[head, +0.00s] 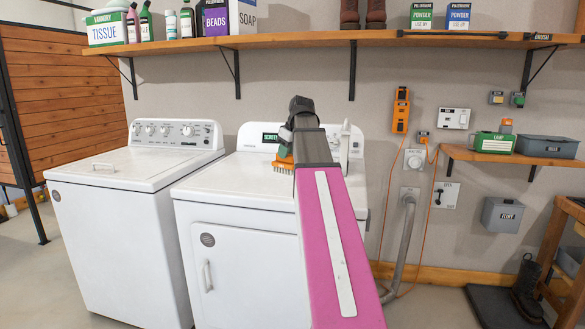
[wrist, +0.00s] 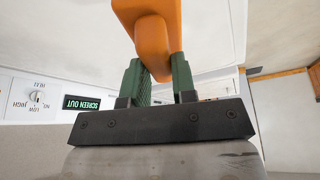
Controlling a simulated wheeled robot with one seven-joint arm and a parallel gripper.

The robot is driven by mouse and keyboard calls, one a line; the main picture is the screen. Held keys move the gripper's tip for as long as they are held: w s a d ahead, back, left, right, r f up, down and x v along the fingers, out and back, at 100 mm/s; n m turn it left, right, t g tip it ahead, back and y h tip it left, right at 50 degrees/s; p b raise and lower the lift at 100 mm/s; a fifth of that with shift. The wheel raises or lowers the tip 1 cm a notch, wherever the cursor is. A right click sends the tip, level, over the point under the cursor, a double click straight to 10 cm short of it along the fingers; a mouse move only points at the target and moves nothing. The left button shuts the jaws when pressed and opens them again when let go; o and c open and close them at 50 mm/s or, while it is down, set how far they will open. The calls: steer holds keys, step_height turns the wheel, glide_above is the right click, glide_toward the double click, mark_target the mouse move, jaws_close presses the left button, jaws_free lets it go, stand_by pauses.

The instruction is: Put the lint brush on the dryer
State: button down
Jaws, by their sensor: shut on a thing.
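The dryer (head: 240,190) is the white machine in the middle of the head view, with a front door and a rear control panel; part of its white top (wrist: 60,60) shows in the wrist view. The lint brush (head: 284,161) is orange with pale bristles pointing down, over the back part of the dryer top. I cannot tell whether the bristles touch the top. In the wrist view the brush's orange body (wrist: 155,35) is between the green fingers of my gripper (wrist: 160,72), which is shut on it. My arm hides the dryer's right part.
A white washer (head: 130,185) stands left of the dryer. A long wooden shelf (head: 300,38) with boxes and bottles runs above both. A small shelf (head: 500,156), orange cords and a grey pipe (head: 403,245) are on the right. The dryer top's left part is clear.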

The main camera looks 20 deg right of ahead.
steer(key=shift+w+d+f, duration=0.25)
steer(key=shift+d+f, duration=0.35)
steer(key=shift+f, duration=0.45)
steer(key=shift+w+d+f, duration=0.2)
steer(key=shift+d+f, duration=0.4)
steer(key=shift+f, duration=0.45)
steer(key=shift+w+d+f, duration=0.25)
steer(key=shift+d+f, duration=0.35)
steer(key=shift+f, duration=0.45)
steer(key=c, duration=0.9)
jaws_free()
steer(key=v, duration=1.2)
